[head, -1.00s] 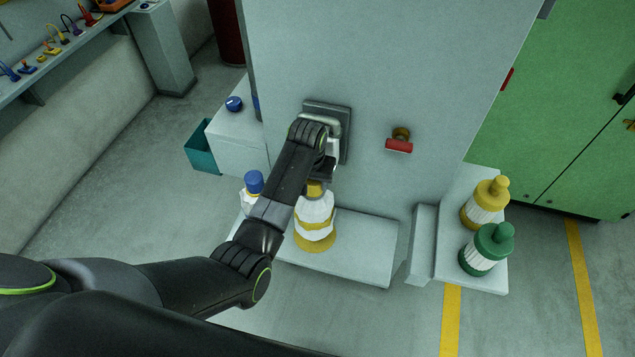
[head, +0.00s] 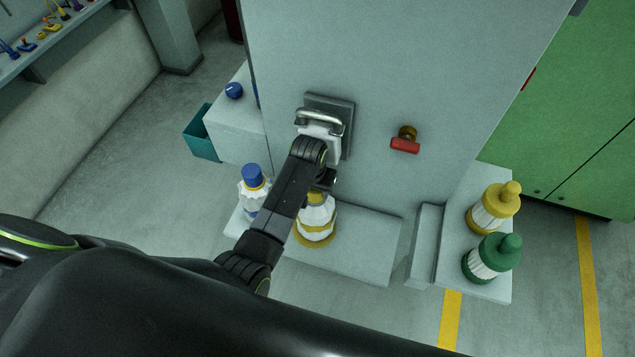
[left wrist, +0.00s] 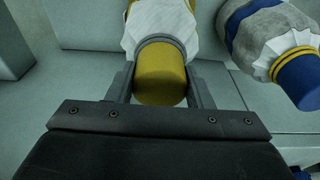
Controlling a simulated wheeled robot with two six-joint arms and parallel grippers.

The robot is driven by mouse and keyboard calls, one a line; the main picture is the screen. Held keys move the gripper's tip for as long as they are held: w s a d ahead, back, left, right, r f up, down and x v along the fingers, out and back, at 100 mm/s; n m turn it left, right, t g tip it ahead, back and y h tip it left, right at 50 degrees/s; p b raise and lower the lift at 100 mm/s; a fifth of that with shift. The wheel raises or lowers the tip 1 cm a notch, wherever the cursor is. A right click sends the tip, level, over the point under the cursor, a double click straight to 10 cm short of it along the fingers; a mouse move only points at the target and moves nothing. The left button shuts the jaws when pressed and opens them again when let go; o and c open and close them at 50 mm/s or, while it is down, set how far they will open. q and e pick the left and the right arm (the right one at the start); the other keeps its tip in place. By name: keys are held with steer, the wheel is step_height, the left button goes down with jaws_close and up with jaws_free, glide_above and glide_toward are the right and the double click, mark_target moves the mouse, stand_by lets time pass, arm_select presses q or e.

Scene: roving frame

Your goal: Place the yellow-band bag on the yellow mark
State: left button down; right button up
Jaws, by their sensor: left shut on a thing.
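The yellow-band bag (head: 317,218) is white with yellow bands and a yellow foot. It stands upright on a low grey ledge (head: 365,245) at the base of the grey cabinet. My left gripper (head: 321,183) is over its top, and the arm hides part of the bag. In the left wrist view, the fingers of the left gripper (left wrist: 161,88) are on both sides of the yellow top of the bag (left wrist: 160,72), shut on it. I cannot make out a separate yellow mark. My right gripper is not in view.
A blue-capped bag (head: 252,190) stands close left of it. A metal handle (head: 319,119) and a red valve knob (head: 405,145) stick out from the cabinet face. Yellow (head: 494,206) and green (head: 491,259) bottles stand on the right ledge. Yellow strips (head: 451,310) run along the floor.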

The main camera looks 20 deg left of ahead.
arm_select(q)
steer(key=shift+s, duration=0.25)
steer(key=shift+s+a, duration=0.1)
steer(key=shift+s, duration=0.2)
steer(key=c, duration=0.7)
jaws_free()
steer(key=shift+w+f, duration=0.1)
steer(key=shift+w, duration=0.1)
steer(key=shift+r, duration=0.2)
step_height(320, 180, up, 12)
steer(key=s+b, duration=0.2)
steer(key=shift+b, duration=0.35)
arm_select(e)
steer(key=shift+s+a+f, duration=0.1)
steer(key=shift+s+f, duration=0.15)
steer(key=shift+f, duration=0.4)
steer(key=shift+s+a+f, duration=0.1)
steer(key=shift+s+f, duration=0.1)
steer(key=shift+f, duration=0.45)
